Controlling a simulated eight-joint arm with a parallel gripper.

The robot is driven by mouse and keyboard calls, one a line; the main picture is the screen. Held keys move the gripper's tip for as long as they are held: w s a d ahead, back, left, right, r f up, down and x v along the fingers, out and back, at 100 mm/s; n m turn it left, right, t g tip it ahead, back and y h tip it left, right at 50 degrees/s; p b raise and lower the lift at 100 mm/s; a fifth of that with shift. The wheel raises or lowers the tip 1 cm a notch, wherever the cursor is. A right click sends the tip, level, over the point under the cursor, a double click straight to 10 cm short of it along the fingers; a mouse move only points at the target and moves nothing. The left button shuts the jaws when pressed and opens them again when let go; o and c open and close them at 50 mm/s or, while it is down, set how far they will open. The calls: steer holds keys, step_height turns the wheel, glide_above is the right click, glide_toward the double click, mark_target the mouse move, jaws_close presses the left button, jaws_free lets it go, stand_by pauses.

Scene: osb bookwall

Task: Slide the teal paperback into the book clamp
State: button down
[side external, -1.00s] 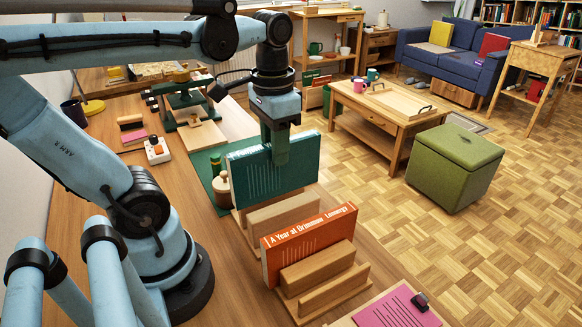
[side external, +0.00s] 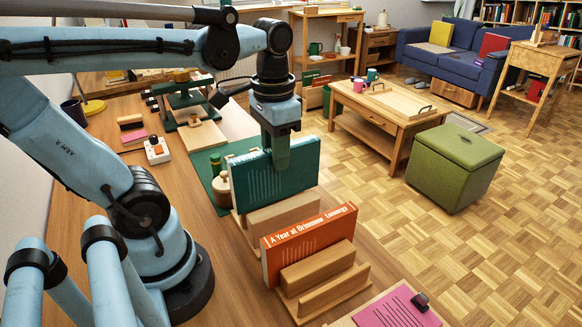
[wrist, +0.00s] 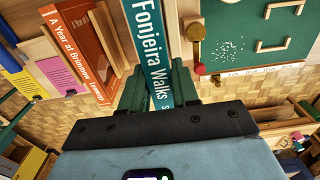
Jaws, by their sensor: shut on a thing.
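The teal paperback (side external: 300,170) stands upright at the wooden stand (side external: 285,215) in the middle of the desk. Its spine, lettered "Fonjeira Walks", shows in the wrist view (wrist: 153,50). My gripper (side external: 282,165) points down over the book's top edge. Its green fingers are shut on the book, one on each side, as the wrist view shows (wrist: 158,92). Whether the book's bottom rests in the stand is hard to tell. A green frame with wooden parts, apparently the book clamp (side external: 187,108), stands farther back on the desk, apart from the book.
An orange book (side external: 308,243) stands in a second wooden stand (side external: 320,285) in front. A green mat (side external: 203,170) with a small round wooden object lies left of the teal book. A control box with an orange button (side external: 157,150) sits near the clamp.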

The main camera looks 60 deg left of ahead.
mark_target(277, 182)
steer(key=shift+f, duration=2.6)
steer(key=shift+f, duration=0.7)
steer(key=shift+f, duration=0.4)
steer(key=shift+c, duration=2.2)
jaws_free()
steer(key=shift+r, duration=0.1)
steer(key=shift+r, duration=3.4)
